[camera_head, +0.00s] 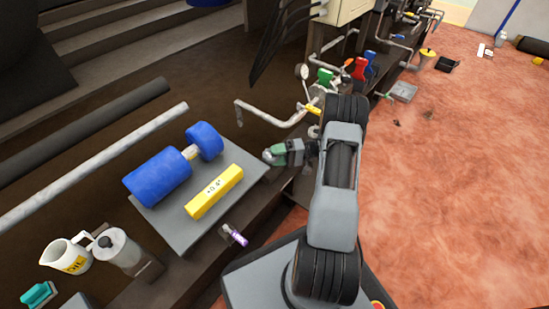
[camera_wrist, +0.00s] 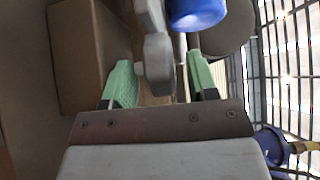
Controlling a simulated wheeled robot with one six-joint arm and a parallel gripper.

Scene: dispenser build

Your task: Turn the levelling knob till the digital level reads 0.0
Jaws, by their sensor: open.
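The yellow digital level (camera_head: 214,192) lies on a grey plate (camera_head: 180,236) beside a blue motor-like unit (camera_head: 158,177). Its display appears to read +0.4°, though the digits are small. My gripper (camera_head: 277,153) is at the plate's right corner, its green fingers open. A grey rounded part, seemingly the levelling knob (camera_head: 267,156), shows at the fingertips. In the wrist view, a grey lobed part (camera_wrist: 155,60) stands between the two green fingers of my gripper (camera_wrist: 162,78). It looks close to the left finger; I cannot tell whether they touch. My gripper hides part of the corner.
A white oil jug (camera_head: 68,254), a grey canister (camera_head: 119,250) and a purple-handled tool (camera_head: 236,235) are near the plate's front left. A bent pipe (camera_head: 270,117) and coloured valves (camera_head: 360,68) stand behind my gripper. The reddish floor (camera_head: 450,180) at right is largely clear.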

